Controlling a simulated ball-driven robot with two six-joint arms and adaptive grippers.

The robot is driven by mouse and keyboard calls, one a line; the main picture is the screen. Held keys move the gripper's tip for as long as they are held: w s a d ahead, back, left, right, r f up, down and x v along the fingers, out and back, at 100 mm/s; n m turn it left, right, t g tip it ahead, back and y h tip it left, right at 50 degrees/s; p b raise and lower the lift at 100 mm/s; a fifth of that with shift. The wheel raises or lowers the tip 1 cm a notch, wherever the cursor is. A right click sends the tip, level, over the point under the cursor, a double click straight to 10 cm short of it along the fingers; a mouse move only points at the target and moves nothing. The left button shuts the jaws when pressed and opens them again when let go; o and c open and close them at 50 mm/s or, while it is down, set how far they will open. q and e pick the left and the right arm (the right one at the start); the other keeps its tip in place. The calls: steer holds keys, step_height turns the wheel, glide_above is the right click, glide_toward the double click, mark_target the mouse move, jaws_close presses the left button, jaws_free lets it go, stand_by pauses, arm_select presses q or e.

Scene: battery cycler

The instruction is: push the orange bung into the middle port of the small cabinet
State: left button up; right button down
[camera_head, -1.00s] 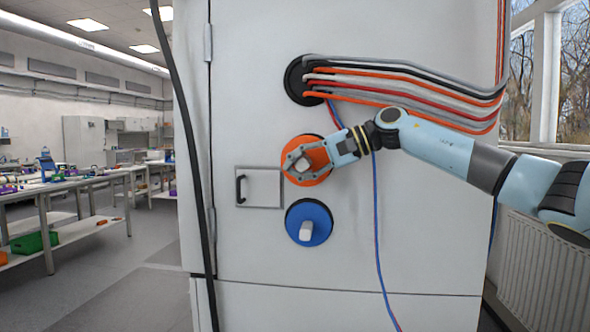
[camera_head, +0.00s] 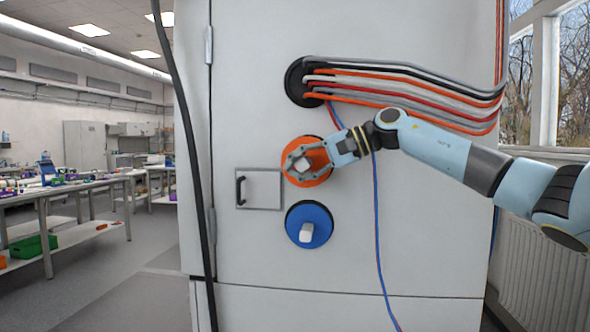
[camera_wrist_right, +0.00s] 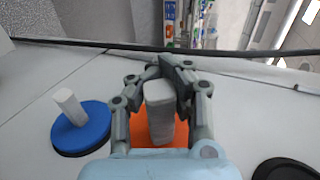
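The orange bung (camera_head: 318,177) is a round disc with a pale grip block (camera_head: 301,165). It sits at the middle port of the cabinet, between the cable port above and the blue bung below. A dark rim shows along its upper edge; I cannot tell how deep it sits. My right gripper (camera_head: 296,163) reaches in from the right, its fingers closed around the grip block. In the right wrist view the fingers (camera_wrist_right: 162,88) lie on both sides of the grip block (camera_wrist_right: 159,112), with the orange disc (camera_wrist_right: 139,128) behind. My left gripper is not in view.
The blue bung (camera_head: 322,228) with its pale grip is close below. Several cables leave the dark upper port (camera_head: 296,82) to the right. A blue-red wire (camera_head: 377,220) hangs under my right arm. A small hatch (camera_head: 262,189) is left; a thick black cable (camera_head: 190,140) hangs farther left.

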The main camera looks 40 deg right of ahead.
steer(key=shift+w+d, duration=0.45)
steer(key=shift+d, duration=0.05)
stand_by(0.3)
steer(key=shift+b, duration=0.35)
steer(key=shift+b, duration=0.4)
stand_by(0.7)
steer(key=shift+b, duration=0.55)
steer(key=shift+w+d, duration=0.55)
steer(key=shift+d, duration=0.15)
stand_by(0.5)
steer(key=shift+b, duration=0.55)
stand_by(1.0)
